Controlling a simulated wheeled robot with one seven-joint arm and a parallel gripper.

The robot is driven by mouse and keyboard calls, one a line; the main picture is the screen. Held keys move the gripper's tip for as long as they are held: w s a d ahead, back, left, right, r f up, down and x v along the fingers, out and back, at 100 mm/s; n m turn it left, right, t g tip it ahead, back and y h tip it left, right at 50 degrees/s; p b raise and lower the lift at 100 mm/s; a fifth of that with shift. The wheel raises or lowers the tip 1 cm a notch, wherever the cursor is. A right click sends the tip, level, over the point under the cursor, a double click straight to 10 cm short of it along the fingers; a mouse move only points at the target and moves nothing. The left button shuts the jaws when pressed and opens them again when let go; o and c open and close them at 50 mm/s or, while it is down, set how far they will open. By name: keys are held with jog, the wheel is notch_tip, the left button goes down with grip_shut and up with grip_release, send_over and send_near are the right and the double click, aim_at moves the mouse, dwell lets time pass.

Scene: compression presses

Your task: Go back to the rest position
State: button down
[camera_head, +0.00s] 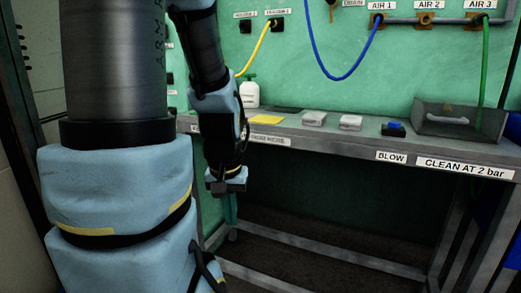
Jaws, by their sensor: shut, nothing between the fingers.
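My gripper (230,208) hangs at the end of my blue-covered arm, left of the picture's middle. It points down in front of the workbench (350,136), below the level of the bench top. It is shut and empty, and touches nothing that I can make out. Its fingertips are small and dark in this view. My large arm links fill the left of the picture and hide the left part of the bench.
On the bench stand a white bottle (250,93), a yellow pad (267,120), two pale boxes (314,119), a blue item (396,127) and a grey tray (459,123). Blue, yellow and green hoses hang from the green wall. A metal leg (445,240) stands right; the floor below is dark.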

notch_tip(320, 180, up, 26)
jog(key=p, duration=2.4)
jog(key=shift+f, duration=0.15)
